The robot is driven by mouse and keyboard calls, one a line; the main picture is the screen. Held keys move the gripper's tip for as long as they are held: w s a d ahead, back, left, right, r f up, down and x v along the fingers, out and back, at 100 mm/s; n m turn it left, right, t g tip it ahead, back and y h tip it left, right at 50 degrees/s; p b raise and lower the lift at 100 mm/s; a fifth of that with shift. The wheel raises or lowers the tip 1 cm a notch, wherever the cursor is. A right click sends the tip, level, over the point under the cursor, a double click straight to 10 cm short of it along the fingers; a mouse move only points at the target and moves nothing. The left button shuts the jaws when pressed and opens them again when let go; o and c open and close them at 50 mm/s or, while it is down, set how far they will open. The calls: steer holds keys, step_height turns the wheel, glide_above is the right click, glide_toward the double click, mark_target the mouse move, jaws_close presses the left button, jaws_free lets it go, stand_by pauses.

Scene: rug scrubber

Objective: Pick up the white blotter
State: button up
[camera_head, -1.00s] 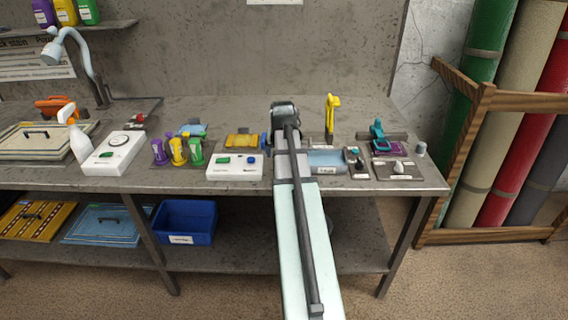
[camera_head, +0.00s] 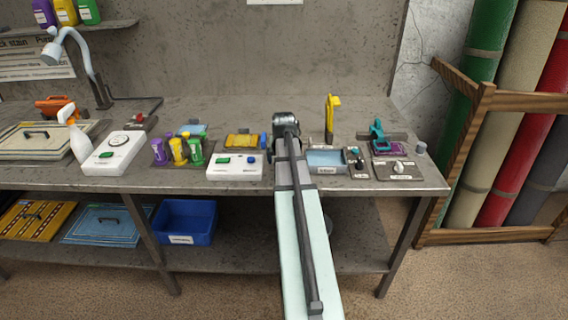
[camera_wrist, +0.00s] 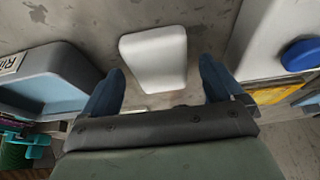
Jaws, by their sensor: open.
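The white blotter (camera_wrist: 155,58) is a pale block with rounded corners on the grey bench top in the wrist view. It lies ahead of my gripper (camera_wrist: 160,82), roughly centred between the two blue fingers. The fingers are spread apart, with nothing held between them. The blotter's near end reaches toward the gap between the fingertips; I cannot tell the height between them. In the head view my arm hides the blotter and most of the gripper.
A blue rinse tray (camera_head: 327,160) stands to the right of my arm in the head view. A white box with green and blue buttons (camera_head: 234,167) stands to its left. A yellow upright tool (camera_head: 331,115) is behind the tray. Bare bench lies around the blotter.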

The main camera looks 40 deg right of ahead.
steer(key=shift+f, duration=0.15)
steer(key=shift+c, duration=0.2)
steer(key=c, duration=1.1)
